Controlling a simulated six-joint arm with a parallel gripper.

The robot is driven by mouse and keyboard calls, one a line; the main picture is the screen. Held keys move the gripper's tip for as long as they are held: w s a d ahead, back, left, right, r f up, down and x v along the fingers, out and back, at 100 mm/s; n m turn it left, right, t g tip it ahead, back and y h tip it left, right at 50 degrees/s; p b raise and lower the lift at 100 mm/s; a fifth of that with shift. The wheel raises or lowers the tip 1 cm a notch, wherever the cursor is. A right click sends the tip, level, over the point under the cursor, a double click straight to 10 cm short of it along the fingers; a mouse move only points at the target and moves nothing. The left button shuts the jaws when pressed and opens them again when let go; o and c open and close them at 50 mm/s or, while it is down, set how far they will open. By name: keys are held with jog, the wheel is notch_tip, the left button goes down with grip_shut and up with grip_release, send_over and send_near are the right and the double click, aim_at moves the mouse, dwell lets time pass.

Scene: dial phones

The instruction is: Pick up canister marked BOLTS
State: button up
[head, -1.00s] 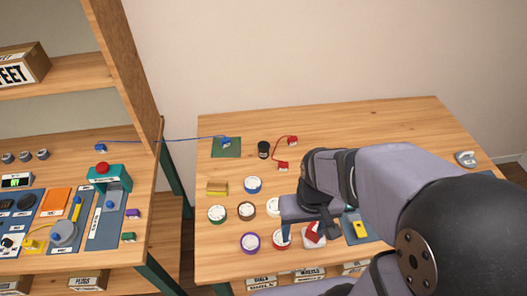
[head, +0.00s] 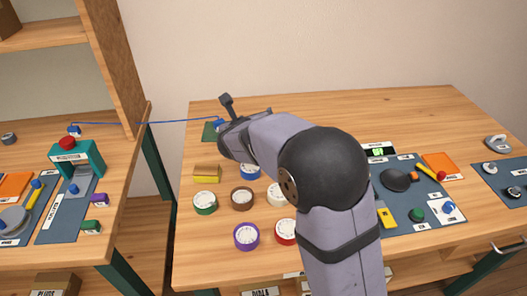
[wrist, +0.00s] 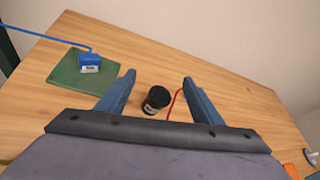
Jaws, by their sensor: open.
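My gripper (wrist: 158,80) is open and empty, with one blue-grey finger on either side of the canister in that view. Whether the fingers are low enough to surround it, I cannot tell. In the head view the canister is hidden behind my arm, with the gripper over the back left of the table.
Left of the canister, a blue block (wrist: 90,62) with a blue cable sits on a green mat (wrist: 66,79). A red cable (wrist: 172,101) runs close to its right. Several round tins, including a purple one (head: 246,236), stand nearer the front.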

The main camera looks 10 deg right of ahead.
jog(key=f+m+h, duration=0.1)
jog(key=m, duration=0.1)
jog(key=d+f+m+h+b, duration=0.1)
jog(key=f+m, duration=0.1)
jog(key=shift+w+m+b, duration=0.1)
jog(key=shift+m+b, duration=0.2)
jog(key=shift+d+f+m+g+h, duration=0.2)
jog(key=shift+d+m+g+h, duration=0.1)
jog(key=shift+m, duration=0.7)
jog(key=shift+w+d+f, duration=0.25)
jog(key=shift+w+d, duration=0.1)
jog(key=shift+w, duration=0.05)
jog(key=shift+f+p+x, duration=0.2)
jog(key=shift+x, duration=1.3)
jog(key=shift+f+p+x, duration=0.2)
jog(key=shift+x, duration=1.25)
jog(key=shift+s+a, duration=0.1)
jog(key=c, duration=1.1)
